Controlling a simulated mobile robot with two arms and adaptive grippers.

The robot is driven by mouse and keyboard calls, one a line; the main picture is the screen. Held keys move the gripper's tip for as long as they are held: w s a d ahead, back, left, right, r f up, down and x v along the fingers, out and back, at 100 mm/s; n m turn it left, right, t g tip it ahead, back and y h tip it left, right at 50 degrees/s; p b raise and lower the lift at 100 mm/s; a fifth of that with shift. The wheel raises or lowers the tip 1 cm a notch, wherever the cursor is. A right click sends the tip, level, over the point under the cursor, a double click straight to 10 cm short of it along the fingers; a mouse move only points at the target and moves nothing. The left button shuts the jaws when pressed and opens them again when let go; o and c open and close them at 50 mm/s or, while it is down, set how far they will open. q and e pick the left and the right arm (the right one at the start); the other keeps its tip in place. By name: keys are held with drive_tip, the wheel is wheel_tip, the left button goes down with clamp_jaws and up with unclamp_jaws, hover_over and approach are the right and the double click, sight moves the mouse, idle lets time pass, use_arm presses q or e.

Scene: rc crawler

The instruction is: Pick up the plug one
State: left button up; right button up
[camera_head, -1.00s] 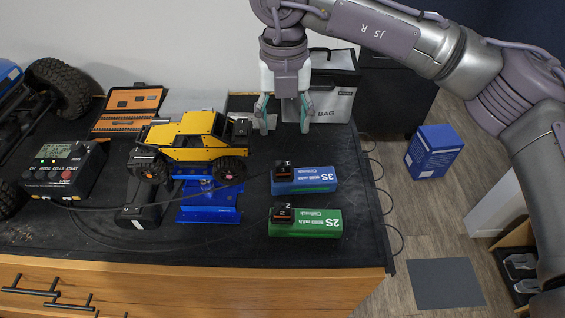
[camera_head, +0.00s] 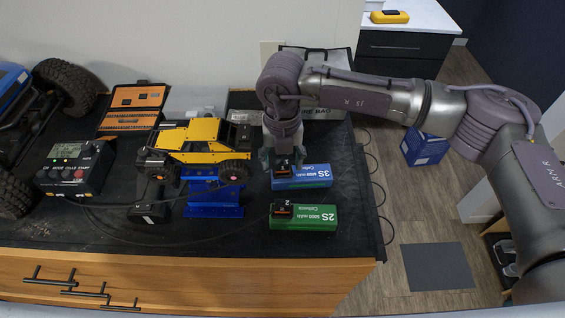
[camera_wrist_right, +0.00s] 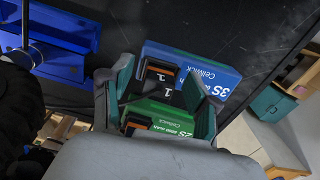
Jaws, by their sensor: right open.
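Plug one (camera_head: 284,171) is a small black block with an orange edge. It sits on the blue 3S battery (camera_head: 312,177), at its left end. My right gripper (camera_head: 283,158) points down over the plug, with its fingers apart on either side of it. In the right wrist view, plug one (camera_wrist_right: 160,73) shows between the open fingers (camera_wrist_right: 160,98), with the blue battery (camera_wrist_right: 205,68) behind. The fingers partly hide the plug in the head view; I cannot tell if they touch it. My left gripper is not in view.
Plug two (camera_head: 283,208) sits on the green 2S battery (camera_head: 318,217) in front. A yellow crawler (camera_head: 200,135) on a blue stand (camera_head: 215,198) is to the left, near a black charger (camera_head: 75,168). Cables cross the black mat.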

drive_tip(key=c, duration=0.9)
drive_tip(key=shift+c, duration=0.2)
